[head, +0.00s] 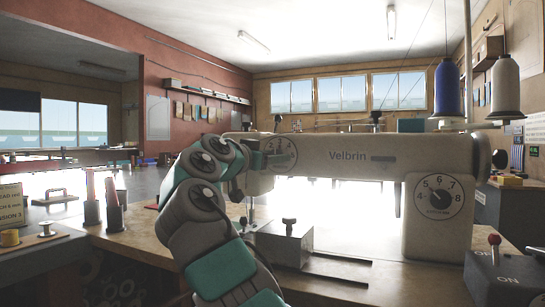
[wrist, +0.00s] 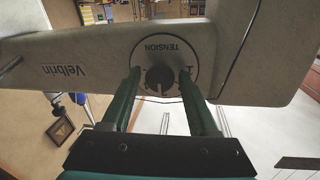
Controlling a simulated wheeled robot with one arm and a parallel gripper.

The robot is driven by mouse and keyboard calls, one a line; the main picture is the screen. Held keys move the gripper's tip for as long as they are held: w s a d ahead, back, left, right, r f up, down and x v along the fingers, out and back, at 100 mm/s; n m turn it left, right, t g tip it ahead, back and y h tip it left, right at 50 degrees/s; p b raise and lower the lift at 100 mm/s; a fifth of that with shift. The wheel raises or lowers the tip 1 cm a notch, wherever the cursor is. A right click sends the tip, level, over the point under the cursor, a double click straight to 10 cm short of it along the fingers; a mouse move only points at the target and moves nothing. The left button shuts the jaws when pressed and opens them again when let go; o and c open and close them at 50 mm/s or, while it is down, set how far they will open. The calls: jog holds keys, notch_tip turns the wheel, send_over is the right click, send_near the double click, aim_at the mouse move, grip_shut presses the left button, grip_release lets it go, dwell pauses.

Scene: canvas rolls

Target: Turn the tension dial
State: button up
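The tension dial (wrist: 170,51) is a round pale plate marked TENSION, with a dark knob (wrist: 160,79) at its centre. It sits on the head of a cream Velbrin sewing machine (head: 330,157) and appears upside down in the wrist view. In the head view the dial (head: 284,152) shows beside my gripper, which partly covers it. My gripper (wrist: 159,73) is open, its two green fingers on either side of the knob, with visible gaps. Whether the fingertips reach as deep as the knob is hard to tell. The fingers cover some of the dial's numbers.
A second numbered dial (head: 440,196) is on the machine's right column. Blue and white thread cones (head: 447,90) stand above it. A red-knobbed switch box (head: 505,275) is at the front right.

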grip_shut()
dwell(0.5)
jog(key=shift+f+n+t, duration=0.1)
jog(key=shift+n+t, duration=0.25)
jog(key=shift+n, duration=1.9)
jog(key=shift+n+t, duration=0.35)
jog(key=shift+n, duration=1.9)
jog(key=shift+o, duration=1.2)
grip_release()
jog(key=shift+s, duration=0.1)
